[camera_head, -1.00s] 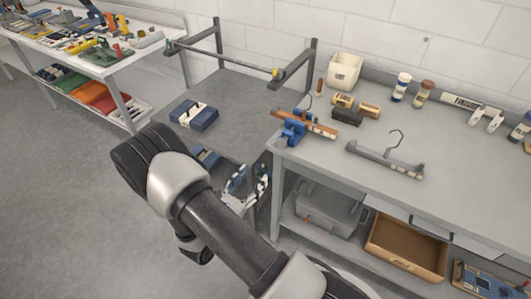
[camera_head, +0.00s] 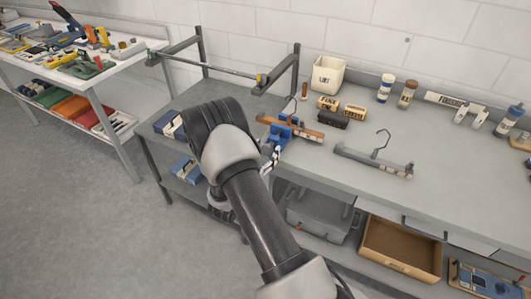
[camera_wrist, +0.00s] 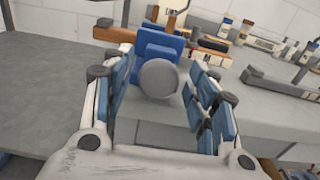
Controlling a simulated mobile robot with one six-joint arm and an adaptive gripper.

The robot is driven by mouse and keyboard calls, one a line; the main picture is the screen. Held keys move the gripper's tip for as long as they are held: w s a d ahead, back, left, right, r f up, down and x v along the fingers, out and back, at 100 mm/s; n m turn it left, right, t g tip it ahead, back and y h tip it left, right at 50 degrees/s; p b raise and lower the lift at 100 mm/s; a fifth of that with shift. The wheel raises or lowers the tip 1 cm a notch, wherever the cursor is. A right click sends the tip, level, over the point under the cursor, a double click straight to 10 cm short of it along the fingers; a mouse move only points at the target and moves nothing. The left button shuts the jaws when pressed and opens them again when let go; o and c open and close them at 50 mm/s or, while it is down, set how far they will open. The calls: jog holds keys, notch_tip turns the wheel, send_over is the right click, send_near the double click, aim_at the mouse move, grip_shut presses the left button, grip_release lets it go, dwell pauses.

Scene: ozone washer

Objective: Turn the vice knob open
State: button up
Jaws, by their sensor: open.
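In the head view my gripper (camera_head: 268,158) is just in front of the vice, partly hidden by my arm.
A white bin (camera_head: 328,74), brushes and bottles stand behind. A low side table with a rail frame (camera_head: 210,68) is left. An open drawer box (camera_head: 402,246) is below.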

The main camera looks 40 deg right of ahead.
jog(key=shift+w+d, duration=0.1)
jog(key=shift+c, duration=0.2)
jog(key=c, duration=1)
